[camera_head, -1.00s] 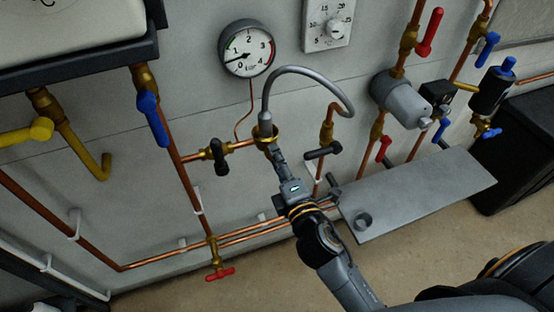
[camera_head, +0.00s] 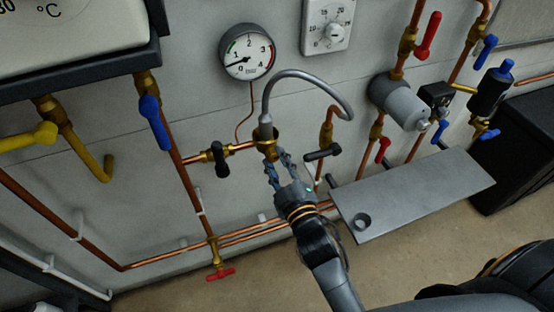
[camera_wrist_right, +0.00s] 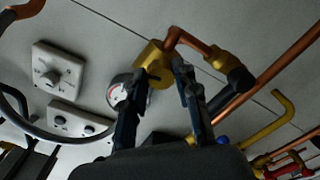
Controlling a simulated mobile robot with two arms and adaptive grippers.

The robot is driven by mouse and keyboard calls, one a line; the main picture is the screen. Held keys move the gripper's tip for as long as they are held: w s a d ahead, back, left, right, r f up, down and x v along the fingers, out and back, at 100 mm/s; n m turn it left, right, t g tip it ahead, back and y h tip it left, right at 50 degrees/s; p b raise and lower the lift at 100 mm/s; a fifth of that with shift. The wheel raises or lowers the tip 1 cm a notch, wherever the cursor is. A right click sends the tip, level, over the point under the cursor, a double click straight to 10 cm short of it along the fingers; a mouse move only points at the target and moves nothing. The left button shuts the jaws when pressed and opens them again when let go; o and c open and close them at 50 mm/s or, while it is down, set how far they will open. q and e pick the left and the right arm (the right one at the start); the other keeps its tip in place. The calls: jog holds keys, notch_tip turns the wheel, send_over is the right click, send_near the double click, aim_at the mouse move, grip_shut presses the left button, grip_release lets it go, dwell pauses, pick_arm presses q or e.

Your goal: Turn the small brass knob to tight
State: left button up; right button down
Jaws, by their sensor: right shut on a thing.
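The brass knob (camera_head: 267,141) sits at the lower end of the grey braided hose, by the brass pipe fitting on the wall. My right gripper (camera_head: 276,158) reaches up to it from below, its two fingers shut on the brass. In the right wrist view the brass piece (camera_wrist_right: 153,62) shows between and beyond the fingertips (camera_wrist_right: 157,75). The fingers hide part of it, and no tightness mark can be read. My left gripper is not in view.
A black-handled valve (camera_head: 221,158) is left of the knob and another (camera_head: 322,152) right. The grey hose (camera_head: 318,80) arches above. A pressure gauge (camera_head: 247,50) hangs higher. A grey metal shelf (camera_head: 415,195) lies to the right of my wrist.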

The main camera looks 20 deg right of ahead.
jog(key=shift+m+p, duration=0.3)
jog(key=shift+m, duration=0.7)
jog(key=shift+f, duration=0.1)
jog(key=c, duration=1)
grip_release()
jog(key=shift+s, duration=0.15)
jog(key=s, duration=1.1)
jog(key=shift+s+d, duration=0.2)
jog(key=shift+s, duration=0.2)
